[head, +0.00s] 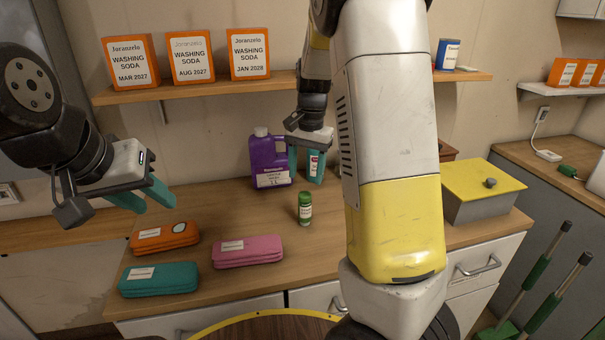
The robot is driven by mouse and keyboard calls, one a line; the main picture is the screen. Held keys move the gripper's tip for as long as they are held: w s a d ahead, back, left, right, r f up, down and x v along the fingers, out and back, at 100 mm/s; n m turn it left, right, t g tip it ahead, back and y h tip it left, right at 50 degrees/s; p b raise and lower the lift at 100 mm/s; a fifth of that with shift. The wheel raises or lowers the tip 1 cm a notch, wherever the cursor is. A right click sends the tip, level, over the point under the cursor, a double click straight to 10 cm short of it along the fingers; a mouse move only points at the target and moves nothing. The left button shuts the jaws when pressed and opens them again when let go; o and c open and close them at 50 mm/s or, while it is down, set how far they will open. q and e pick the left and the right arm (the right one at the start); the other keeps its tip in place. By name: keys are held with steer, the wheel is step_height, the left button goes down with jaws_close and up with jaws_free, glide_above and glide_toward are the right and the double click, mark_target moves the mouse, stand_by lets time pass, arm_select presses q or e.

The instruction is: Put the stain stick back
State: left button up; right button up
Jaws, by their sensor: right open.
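A small green-capped cylinder (305,209) with a green and white label stands upright on the wooden counter; its print is too small to read, so I cannot tell if it is the stain stick. My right gripper (310,168) is open and points down beyond it, beside the purple jug (269,162). A teal item with a white label (314,164) shows at the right gripper's fingers; I cannot tell whether it is between or behind them. My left gripper (157,208) is open and empty, above the counter's left part.
Orange (164,237), pink (248,251) and teal (158,279) cases lie at the counter's left. Washing soda boxes (192,58) stand on the shelf (215,85) above. A grey box with a yellow lid (481,180) stands right. My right arm hides the counter's middle right.

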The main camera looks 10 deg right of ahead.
steer(key=s+a+r+n+t, duration=0.1)
steer(key=s+r+n+t, duration=0.2)
steer(key=s+r, duration=0.3)
steer(key=s+a+r+n+t+y, duration=0.1)
steer(key=s+r+n, duration=0.3)
steer(key=s, duration=1.2)
steer(key=shift+s+r+t, duration=0.3)
steer(key=shift+r+t, duration=0.6)
steer(key=shift+d, duration=0.1)
